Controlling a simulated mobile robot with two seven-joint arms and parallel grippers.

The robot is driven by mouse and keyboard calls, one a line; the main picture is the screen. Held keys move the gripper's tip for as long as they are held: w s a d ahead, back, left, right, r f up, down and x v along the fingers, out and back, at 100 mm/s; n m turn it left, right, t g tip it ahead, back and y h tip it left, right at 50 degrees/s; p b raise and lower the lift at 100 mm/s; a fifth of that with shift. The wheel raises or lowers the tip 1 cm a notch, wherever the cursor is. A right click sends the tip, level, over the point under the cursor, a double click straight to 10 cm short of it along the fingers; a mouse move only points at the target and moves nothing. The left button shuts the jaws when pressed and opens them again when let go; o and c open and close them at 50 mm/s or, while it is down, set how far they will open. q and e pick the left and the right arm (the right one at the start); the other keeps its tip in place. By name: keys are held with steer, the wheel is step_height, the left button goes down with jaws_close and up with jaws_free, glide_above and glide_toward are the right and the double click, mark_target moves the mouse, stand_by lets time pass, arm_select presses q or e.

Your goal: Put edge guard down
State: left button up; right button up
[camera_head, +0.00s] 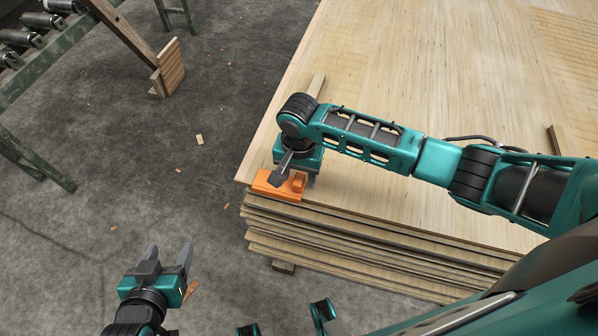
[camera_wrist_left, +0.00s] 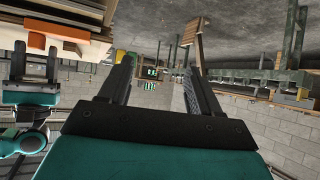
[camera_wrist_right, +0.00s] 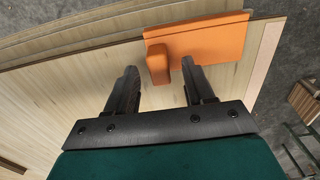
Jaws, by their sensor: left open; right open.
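The orange edge guard (camera_head: 275,189) sits on the near left corner of the veneer stack (camera_head: 420,215), over its edge. It also shows in the right wrist view (camera_wrist_right: 207,42), with its raised grip block (camera_wrist_right: 158,63) between and just beyond the fingertips. My right gripper (camera_wrist_right: 160,75) is open and points at the guard from above; whether a finger touches it I cannot tell. In the left wrist view the guard (camera_wrist_left: 58,26) lies at upper left. My left gripper (camera_head: 170,255) is open and empty, over the floor left of the stack.
A wooden strip (camera_head: 317,84) lies on the stack behind my right wrist. A roller conveyor (camera_head: 30,45) with green legs stands at upper left, near a leaning timber piece (camera_head: 171,67). The concrete floor between is mostly clear, with small scraps.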

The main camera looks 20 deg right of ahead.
step_height(320, 180, up, 11)
steer(key=p, duration=0.3)
steer(key=s+a+f+n+t+y, duration=0.4)
steer(key=f+t+y, duration=0.1)
steer(key=f, duration=0.2)
arm_select(q)
steer(key=shift+s+a+r, duration=0.1)
steer(key=shift+a+r, duration=0.1)
steer(key=shift+r, duration=0.4)
steer(key=shift+s+a+r, duration=0.1)
steer(key=shift+a+r, duration=0.05)
steer(key=shift+r, duration=0.4)
arm_select(e)
steer(key=s+d+n+t+h, duration=0.3)
steer(key=s+d+n+t, duration=0.2)
steer(key=s+d, duration=0.2)
steer(key=shift+s+d+f+t, duration=0.2)
steer(key=shift+d+t, duration=0.2)
steer(key=shift+d, duration=0.85)
